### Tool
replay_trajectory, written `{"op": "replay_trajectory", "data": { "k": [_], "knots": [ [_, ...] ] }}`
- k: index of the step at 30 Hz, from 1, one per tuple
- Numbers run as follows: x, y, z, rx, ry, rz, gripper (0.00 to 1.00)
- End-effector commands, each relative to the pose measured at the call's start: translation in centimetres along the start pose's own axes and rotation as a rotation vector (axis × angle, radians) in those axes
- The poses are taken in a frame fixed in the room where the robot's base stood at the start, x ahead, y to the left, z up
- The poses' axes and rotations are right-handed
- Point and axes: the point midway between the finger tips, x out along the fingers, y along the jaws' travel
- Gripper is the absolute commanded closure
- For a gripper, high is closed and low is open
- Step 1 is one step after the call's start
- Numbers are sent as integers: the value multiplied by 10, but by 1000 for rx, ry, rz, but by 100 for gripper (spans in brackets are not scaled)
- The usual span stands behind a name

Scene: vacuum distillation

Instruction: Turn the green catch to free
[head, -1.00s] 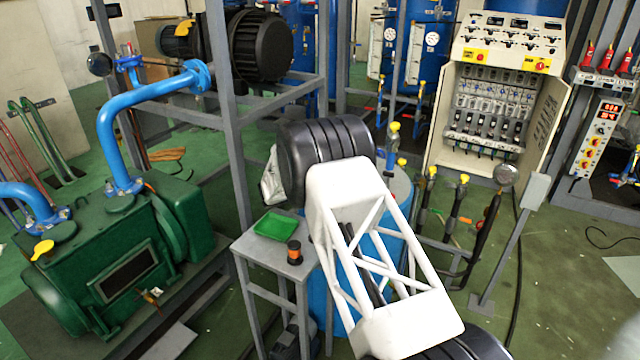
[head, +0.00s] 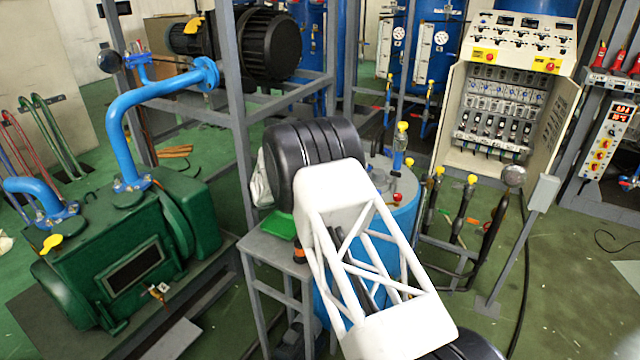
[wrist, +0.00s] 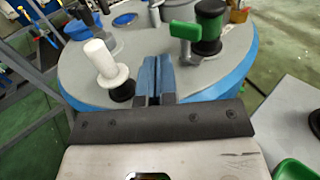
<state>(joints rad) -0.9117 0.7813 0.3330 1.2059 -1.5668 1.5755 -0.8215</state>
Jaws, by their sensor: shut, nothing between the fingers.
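The green catch (wrist: 185,31) shows in the wrist view as a flat green handle on a thin upright stem. In the head view the blue drum (head: 404,228) is partly behind my arm. My fingers and the catch are hidden there.
A white knob (wrist: 100,58) on a dark base stands on the lid, left of my fingers. A small grey table (head: 262,246) with a green tray (head: 278,226) is beside the drum. Valve levers (head: 465,200) stand at the drum's right.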

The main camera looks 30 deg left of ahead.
Motion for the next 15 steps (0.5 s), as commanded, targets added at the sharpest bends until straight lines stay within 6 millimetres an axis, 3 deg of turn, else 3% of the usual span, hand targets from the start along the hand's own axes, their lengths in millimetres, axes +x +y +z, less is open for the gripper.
{"op": "replay_trajectory", "data": {
  "k": [6, 15],
  "knots": [
    [-15, 0, 0, 0, 1, 0, 100],
    [-17, 0, 0, 0, 0, 0, 100]
  ]
}}
